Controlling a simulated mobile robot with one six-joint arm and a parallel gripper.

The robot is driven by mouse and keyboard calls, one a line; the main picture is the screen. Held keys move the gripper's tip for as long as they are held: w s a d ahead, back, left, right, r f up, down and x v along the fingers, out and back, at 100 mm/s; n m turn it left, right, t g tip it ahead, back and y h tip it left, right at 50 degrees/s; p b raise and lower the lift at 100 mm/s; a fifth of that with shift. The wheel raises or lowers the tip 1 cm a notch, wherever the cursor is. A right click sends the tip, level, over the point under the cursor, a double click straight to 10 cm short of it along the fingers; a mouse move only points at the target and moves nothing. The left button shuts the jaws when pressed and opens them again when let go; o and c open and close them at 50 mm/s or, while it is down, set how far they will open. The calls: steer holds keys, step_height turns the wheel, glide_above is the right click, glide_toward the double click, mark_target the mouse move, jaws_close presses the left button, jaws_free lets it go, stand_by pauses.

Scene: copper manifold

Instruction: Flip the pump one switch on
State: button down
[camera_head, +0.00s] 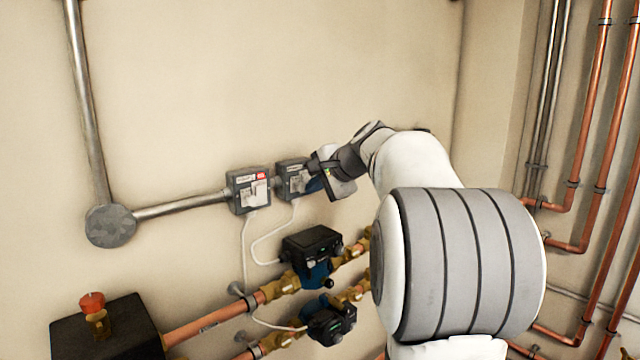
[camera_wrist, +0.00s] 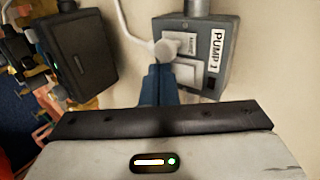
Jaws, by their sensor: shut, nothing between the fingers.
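The pump one switch box (camera_wrist: 221,72) is grey, with a "PUMP 1" label, in the wrist view. Its face carries white plates and a small dark part (camera_wrist: 211,82); I cannot make out the switch's position. In the head view it appears to be the right-hand box (camera_head: 290,176) of two on the wall. My gripper (camera_wrist: 162,72) is shut and empty, its blue fingers together in front of the lower left of the box face. I cannot tell whether they touch it. In the head view my gripper (camera_head: 314,184) is just right of that box.
A second grey box (camera_head: 247,192) with a red label is mounted to the left, joined by metal conduit (camera_head: 180,205). White cables hang below. Two dark pumps (camera_head: 311,243) (camera_head: 332,322) sit on copper pipes underneath. More copper pipes (camera_head: 590,130) run up the right wall.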

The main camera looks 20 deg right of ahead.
steer(key=shift+a+f+b, duration=0.2)
steer(key=shift+a+b, duration=0.05)
steer(key=shift+b, duration=0.1)
steer(key=shift+d+r, duration=0.15)
steer(key=shift+d, duration=0.1)
steer(key=shift+r, duration=0.1)
steer(key=shift+r+p, duration=0.7)
steer(key=shift+r, duration=0.05)
steer(key=shift+s+f, duration=0.1)
